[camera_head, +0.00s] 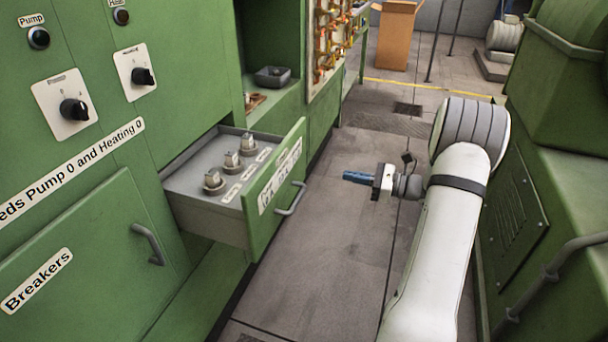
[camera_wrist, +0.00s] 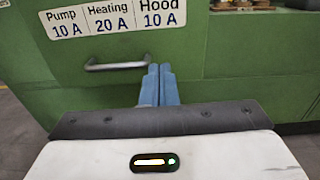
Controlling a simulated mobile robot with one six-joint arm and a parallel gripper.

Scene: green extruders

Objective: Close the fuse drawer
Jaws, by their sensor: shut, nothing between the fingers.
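The fuse drawer (camera_head: 207,211) is pulled out of the green cabinet in the head view. Three fuses (camera_head: 231,159) stand in a row inside it. Its green front has a label and a grey bar handle (camera_head: 291,199), which also shows in the wrist view (camera_wrist: 116,66). My gripper (camera_head: 346,177) is to the right of the drawer front, apart from it in the head view, with its blue fingers pointing at it. In the wrist view the blue fingertips (camera_wrist: 160,70) are together, just right of the handle. Nothing is held.
Knobs (camera_head: 74,109) sit on the panel above left. An open alcove with a dark tray (camera_head: 272,76) is behind the drawer. Green machinery (camera_head: 550,170) stands on the right. The floor (camera_head: 320,265) between is clear.

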